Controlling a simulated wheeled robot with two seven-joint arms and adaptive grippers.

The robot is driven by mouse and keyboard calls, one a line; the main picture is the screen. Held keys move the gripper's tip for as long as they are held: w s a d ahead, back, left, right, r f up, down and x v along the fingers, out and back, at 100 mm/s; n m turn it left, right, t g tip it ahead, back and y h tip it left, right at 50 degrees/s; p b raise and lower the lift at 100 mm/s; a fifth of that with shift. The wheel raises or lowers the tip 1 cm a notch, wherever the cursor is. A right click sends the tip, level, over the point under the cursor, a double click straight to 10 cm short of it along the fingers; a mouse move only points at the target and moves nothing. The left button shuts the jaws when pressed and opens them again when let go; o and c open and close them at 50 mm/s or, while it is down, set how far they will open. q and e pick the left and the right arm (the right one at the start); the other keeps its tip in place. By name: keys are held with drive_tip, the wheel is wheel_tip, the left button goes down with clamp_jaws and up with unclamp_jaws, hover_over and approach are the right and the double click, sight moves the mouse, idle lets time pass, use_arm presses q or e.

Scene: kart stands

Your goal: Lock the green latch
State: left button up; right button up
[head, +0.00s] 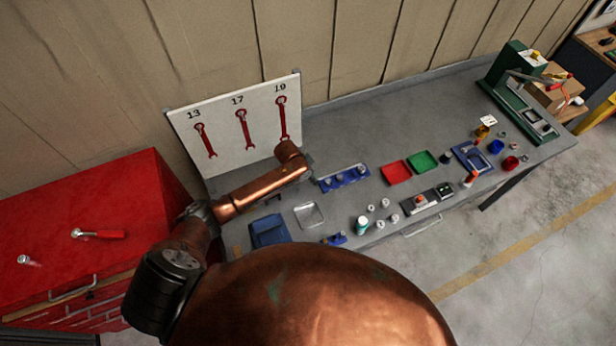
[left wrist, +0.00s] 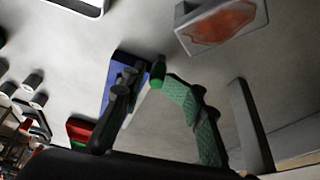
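In the left wrist view, a small green-tipped handle (left wrist: 157,73), which looks like the green latch, stands beside a blue fixture (left wrist: 108,80) with dark fittings. My left gripper (left wrist: 145,90) is spread, with a dark finger on the left and a green-textured pad on the right. The green tip lies between the fingertips, close to the green pad; I cannot tell if they touch. In the head view, the blue fixture (head: 356,172) lies on the bench just right of my left wrist. The gripper's fingers and the green handle cannot be made out there. My right gripper is not in view.
A wrench board (head: 222,130) stands behind my left arm. Red (head: 396,172) and green (head: 423,161) trays, a switch box (head: 427,201) and small cylinders lie to the right. A green press (head: 508,68) stands at the far end. A red cabinet (head: 120,190) is at left.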

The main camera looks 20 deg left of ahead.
use_arm(q)
drive_tip(key=shift+o, duration=1)
drive_tip(key=shift+w+d, duration=0.15)
drive_tip(key=shift+d, duration=0.55)
drive_tip(key=shift+a, duration=0.1)
drive_tip(key=shift+a, duration=0.1)
drive_tip(key=shift+a+r, duration=0.2)
drive_tip(key=shift+r, duration=0.35)
drive_tip(key=v, duration=1.1)
drive_tip(key=shift+a, duration=0.15)
